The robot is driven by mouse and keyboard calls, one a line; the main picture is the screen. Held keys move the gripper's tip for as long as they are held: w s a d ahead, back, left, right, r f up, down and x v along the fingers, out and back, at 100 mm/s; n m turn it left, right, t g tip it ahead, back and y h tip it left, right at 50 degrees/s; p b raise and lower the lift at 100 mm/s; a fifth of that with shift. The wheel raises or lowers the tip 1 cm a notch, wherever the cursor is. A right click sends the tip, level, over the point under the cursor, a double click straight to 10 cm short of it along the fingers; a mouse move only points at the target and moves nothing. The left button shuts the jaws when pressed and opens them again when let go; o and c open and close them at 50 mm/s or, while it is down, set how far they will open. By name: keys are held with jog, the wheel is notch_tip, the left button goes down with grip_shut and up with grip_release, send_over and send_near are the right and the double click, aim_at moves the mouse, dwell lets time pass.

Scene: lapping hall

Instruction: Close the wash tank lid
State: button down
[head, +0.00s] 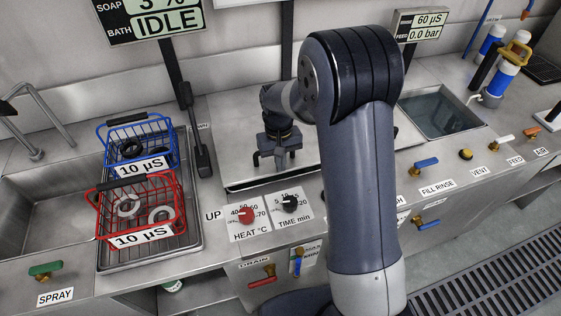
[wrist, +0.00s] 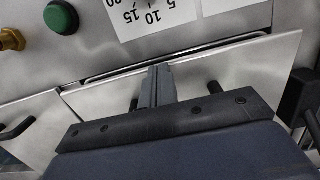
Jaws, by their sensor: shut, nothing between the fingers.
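The wash tank lid (head: 240,112) is a broad bare steel plate in the middle of the counter in the head view. It lies down over the tank, looking close to level. A thin dark line runs along its front edge, and I cannot tell whether it is fully seated. In the wrist view the lid (wrist: 225,68) fills the middle. My gripper (head: 274,160) is over the front part of the lid, pointing down. Its fingers (wrist: 158,72) are together and hold nothing. Whether they touch the lid is unclear. My arm hides the lid's right part.
A black lever (head: 195,130) stands left of the lid. Blue (head: 140,135) and red (head: 155,185) baskets with rings stand on a rack further left. Heat (head: 246,215) and time (head: 290,203) knobs are in front. An open water-filled tank (head: 440,112) is at right.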

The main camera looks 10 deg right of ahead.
aim_at(282, 184)
jog(key=shift+f, duration=0.1)
jog(key=f+b, duration=0.1)
jog(key=f, duration=0.1)
jog(key=f+b, duration=0.1)
jog(key=shift+s+d+f+b, duration=0.1)
jog(key=shift+s+f+b, duration=0.2)
jog(key=shift+f+b, duration=0.1)
jog(key=shift+s+f, duration=0.15)
jog(key=shift+s, duration=0.1)
jog(key=shift+w+r+p, duration=0.1)
jog(key=shift+r+p, duration=0.45)
jog(key=shift+r, duration=0.05)
notch_tip(282, 184, up, 14)
jog(key=p, duration=0.1)
jog(key=shift+w+p, duration=0.2)
jog(key=shift+p, duration=0.2)
jog(key=shift+f, duration=0.1)
